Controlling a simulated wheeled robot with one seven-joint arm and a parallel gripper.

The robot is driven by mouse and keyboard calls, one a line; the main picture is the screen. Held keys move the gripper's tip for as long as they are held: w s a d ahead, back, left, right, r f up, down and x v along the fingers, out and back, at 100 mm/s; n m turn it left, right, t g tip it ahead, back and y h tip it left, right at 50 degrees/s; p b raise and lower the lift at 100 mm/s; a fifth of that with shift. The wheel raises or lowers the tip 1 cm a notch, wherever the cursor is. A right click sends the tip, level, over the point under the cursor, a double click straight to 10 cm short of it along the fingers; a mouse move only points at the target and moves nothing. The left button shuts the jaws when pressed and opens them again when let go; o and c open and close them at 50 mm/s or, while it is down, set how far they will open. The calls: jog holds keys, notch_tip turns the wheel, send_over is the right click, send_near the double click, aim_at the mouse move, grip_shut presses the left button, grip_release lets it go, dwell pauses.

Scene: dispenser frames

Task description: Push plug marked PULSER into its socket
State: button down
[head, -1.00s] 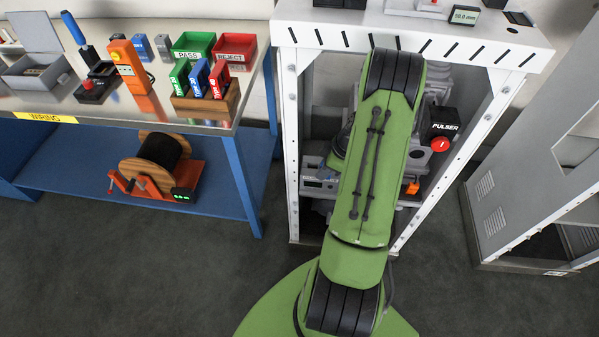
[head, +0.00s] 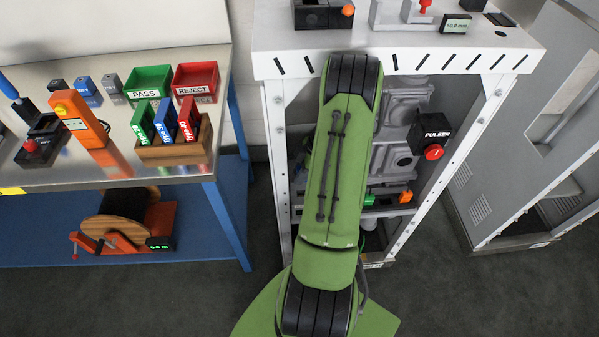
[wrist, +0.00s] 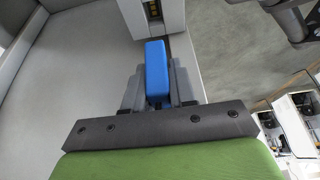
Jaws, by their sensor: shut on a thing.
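My gripper (wrist: 158,88) is shut on a blue block-shaped piece (wrist: 155,68), seen in the wrist view between the two grey fingers. No lettering on it can be read. Beyond its far end is a grey housing (wrist: 131,14) with a dark opening and a yellow mark (wrist: 153,8). I cannot tell whether the blue piece touches the housing. In the head view my gripper is hidden behind my green arm, inside the white frame. A black box marked PULSER (head: 432,130) with a red button (head: 433,152) is on the frame's right side; no socket can be made out.
The white frame (head: 400,60) has posts on both sides and a slotted top. Inside are grey machine parts (head: 392,160), and small green (head: 368,199) and orange (head: 405,196) pieces low down. A metal workbench (head: 60,178) stands left; a grey cabinet (head: 505,130) stands right.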

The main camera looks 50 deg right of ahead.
aim_at(296, 193)
notch_tip(296, 193, down, 6)
jog(key=b, duration=0.5)
jog(key=shift+b, duration=0.3)
jog(key=shift+r+b, duration=0.1)
jog(key=shift+b, duration=0.35)
dwell(1.3)
jog(key=shift+f+b, duration=0.85)
jog(key=c, duration=0.8)
grip_release()
jog(key=shift+c, duration=0.2)
